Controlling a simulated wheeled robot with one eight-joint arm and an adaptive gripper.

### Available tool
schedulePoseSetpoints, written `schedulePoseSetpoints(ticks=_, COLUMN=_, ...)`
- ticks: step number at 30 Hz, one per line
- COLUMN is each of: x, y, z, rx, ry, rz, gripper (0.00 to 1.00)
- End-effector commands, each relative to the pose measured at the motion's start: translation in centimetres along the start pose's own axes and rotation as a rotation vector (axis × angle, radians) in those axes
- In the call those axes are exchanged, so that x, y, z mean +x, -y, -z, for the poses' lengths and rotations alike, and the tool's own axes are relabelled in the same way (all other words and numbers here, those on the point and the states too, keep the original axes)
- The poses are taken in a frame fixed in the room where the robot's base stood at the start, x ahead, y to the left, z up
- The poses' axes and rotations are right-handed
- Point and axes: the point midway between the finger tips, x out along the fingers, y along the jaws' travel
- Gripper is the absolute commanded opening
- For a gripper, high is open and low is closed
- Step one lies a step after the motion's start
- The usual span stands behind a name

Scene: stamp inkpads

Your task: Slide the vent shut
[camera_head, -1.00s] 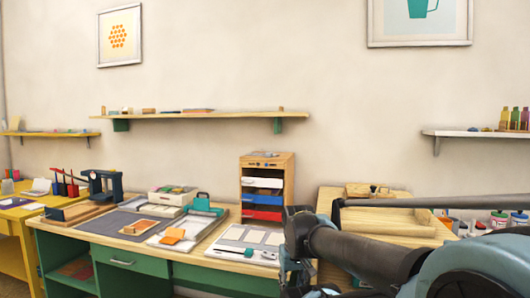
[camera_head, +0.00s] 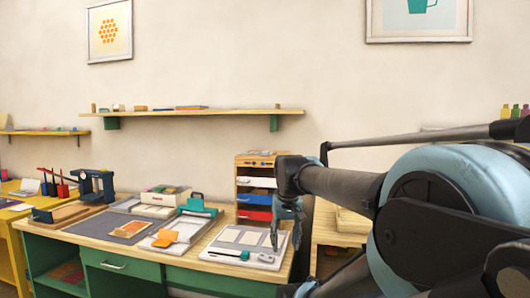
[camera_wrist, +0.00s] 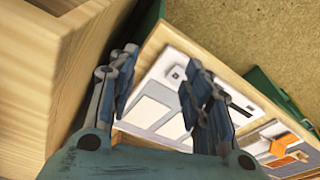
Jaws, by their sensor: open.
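A flat white board (camera_head: 213,252) with several pale rectangular panels lies on the right end of the green-fronted desk. I cannot tell for sure whether this is the vent. My gripper (camera_head: 287,232) is at the board's right side in the head view. In the wrist view my gripper (camera_wrist: 163,62) is open and empty, its fingers overlapping part of the board. Whether it touches anything is unclear.
A drawer cabinet (camera_head: 248,160) stands behind the board. An orange pad (camera_head: 165,238) and a teal-handled case (camera_head: 197,207) lie to its left. Wood (camera_wrist: 30,80) looms close at the wrist view's left. A second wooden table (camera_head: 325,232) stands right of the desk.

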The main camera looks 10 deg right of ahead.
Motion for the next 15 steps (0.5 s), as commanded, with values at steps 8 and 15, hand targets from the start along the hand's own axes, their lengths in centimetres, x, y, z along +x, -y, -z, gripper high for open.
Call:
schedulePoseSetpoints(ticks=8, x=-10.6, y=0.3, z=10.3, rx=0.064, ry=0.03, rz=-0.002, gripper=0.45)
schedulePoseSetpoints(ticks=15, x=-18.1, y=0.6, z=18.5, rx=0.119, ry=0.056, rz=-0.005, gripper=0.45)
